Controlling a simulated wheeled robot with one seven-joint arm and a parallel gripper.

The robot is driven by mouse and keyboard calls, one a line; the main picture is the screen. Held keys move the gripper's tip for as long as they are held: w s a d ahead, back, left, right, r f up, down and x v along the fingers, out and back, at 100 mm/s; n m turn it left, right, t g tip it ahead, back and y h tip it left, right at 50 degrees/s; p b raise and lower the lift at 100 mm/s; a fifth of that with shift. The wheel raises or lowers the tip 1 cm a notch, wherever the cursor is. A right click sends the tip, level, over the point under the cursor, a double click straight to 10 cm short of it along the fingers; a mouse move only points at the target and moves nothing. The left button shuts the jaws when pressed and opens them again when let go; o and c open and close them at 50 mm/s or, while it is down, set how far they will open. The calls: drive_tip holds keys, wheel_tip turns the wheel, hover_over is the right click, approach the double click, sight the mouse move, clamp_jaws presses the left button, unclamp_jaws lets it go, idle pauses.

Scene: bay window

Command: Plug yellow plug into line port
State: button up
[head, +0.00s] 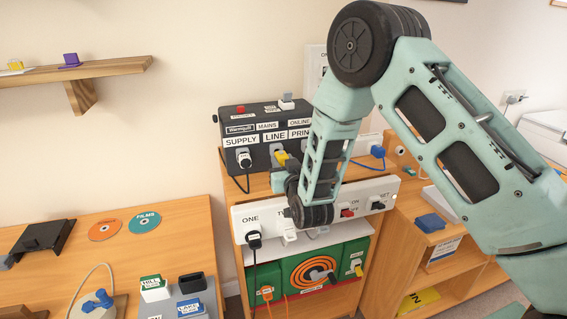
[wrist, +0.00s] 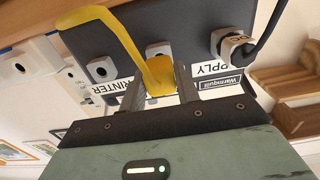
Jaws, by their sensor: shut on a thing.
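The yellow plug (wrist: 160,82) is between the two fingers of my gripper (wrist: 157,76), which is shut on it. Its thick yellow cable (wrist: 120,36) curves up and left in the wrist view. The plug also shows in the head view (head: 281,158), in front of the black box (head: 234,130). The line port (wrist: 158,48) is a pale socket directly beyond the plug in the wrist view, in the middle of the row. The LINE label shows above it in the head view. My wrist partly hides this spot, and I cannot tell whether the plug touches or enters the port.
A white plug with a black cable (head: 244,158) sits in the supply port beside the line port. The printer port (wrist: 101,68) looks empty. A white power strip (head: 335,200) with a black plug runs below the box. Wooden desks stand left and right.

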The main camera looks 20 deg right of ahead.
drive_tip(key=shift+b, duration=0.35)
drive_tip(key=shift+w+b, duration=0.35)
drive_tip(key=shift+w, duration=0.95)
drive_tip(key=o, duration=1.2)
drive_tip(key=s+b, duration=0.2)
drive_tip(key=s, duration=1.5)
drive_tip(key=shift+s, duration=0.2)
drive_tip(key=shift+a, duration=0.1)
